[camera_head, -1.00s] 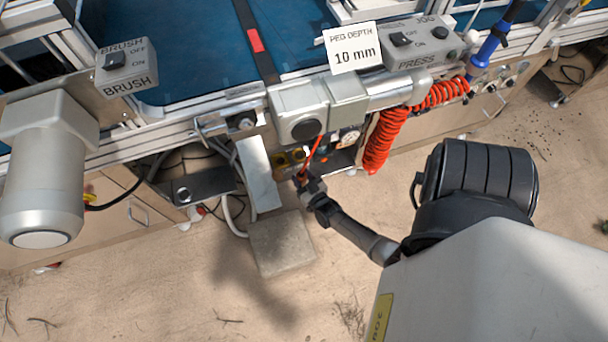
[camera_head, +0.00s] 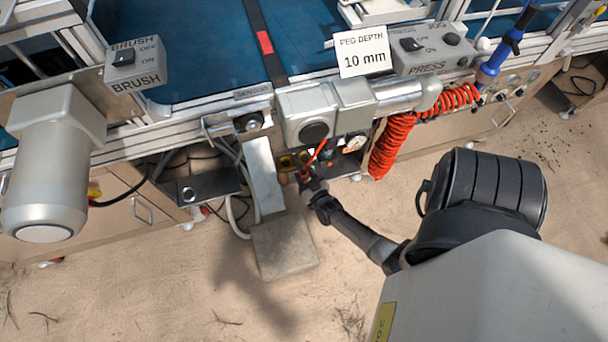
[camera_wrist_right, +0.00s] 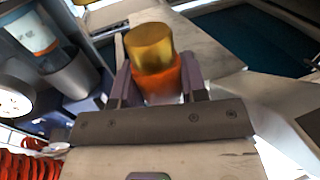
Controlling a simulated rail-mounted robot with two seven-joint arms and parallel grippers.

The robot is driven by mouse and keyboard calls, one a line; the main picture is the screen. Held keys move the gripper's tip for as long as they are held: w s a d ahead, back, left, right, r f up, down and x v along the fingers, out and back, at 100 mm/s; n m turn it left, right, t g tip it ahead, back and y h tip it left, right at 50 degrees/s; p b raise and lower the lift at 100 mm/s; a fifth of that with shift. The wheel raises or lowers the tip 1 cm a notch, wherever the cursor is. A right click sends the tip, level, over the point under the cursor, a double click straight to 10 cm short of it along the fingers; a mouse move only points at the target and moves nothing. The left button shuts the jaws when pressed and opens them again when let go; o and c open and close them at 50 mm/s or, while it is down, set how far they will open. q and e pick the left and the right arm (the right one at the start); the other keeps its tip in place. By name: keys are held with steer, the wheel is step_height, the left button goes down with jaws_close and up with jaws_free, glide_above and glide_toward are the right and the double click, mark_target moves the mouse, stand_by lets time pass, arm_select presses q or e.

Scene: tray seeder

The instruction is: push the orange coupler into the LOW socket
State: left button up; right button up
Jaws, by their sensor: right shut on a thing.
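My right gripper (camera_head: 309,181) is below the machine's front edge in the head view, close to a dark panel with yellow fittings (camera_head: 287,162). In the right wrist view, the gripper (camera_wrist_right: 157,85) is shut on the orange coupler (camera_wrist_right: 162,80), between its two fingers. The coupler has a brass, cylindrical end (camera_wrist_right: 149,47) that projects beyond the fingers. In the head view an orange-red hose (camera_head: 316,153) runs up from the gripper. I cannot read any label that marks the LOW socket, and I cannot tell whether the coupler touches a socket. My left gripper is not in view.
A coiled red hose (camera_head: 392,143) hangs just right of the panel. The PRESS switch box (camera_head: 432,50) and a "10 mm" card (camera_head: 364,52) sit above. A grey motor-like cylinder (camera_head: 50,190) stands at left, and a grey block (camera_head: 284,247) is below the gripper.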

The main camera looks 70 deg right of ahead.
steer(key=shift+s+d, duration=0.1)
steer(key=shift+s+d, duration=0.35)
steer(key=shift+s, duration=0.1)
steer(key=shift+s+d+p, duration=0.3)
steer(key=shift+s+d, duration=0.4)
steer(key=shift+s, duration=0.1)
steer(key=shift+w, duration=0.1)
steer(key=shift+w+d+b, duration=0.45)
steer(key=shift+w+d, duration=0.5)
steer(key=shift+d, duration=0.25)
steer(key=shift+w+d+b, duration=0.45)
steer(key=shift+w+d, duration=0.5)
steer(key=shift+d, duration=0.2)
steer(key=shift+w+d+b, duration=0.45)
steer(key=shift+w+d, duration=0.5)
steer(key=shift+d, duration=0.25)
steer(key=shift+w+d, duration=0.2)
steer(key=shift+d, duration=0.05)
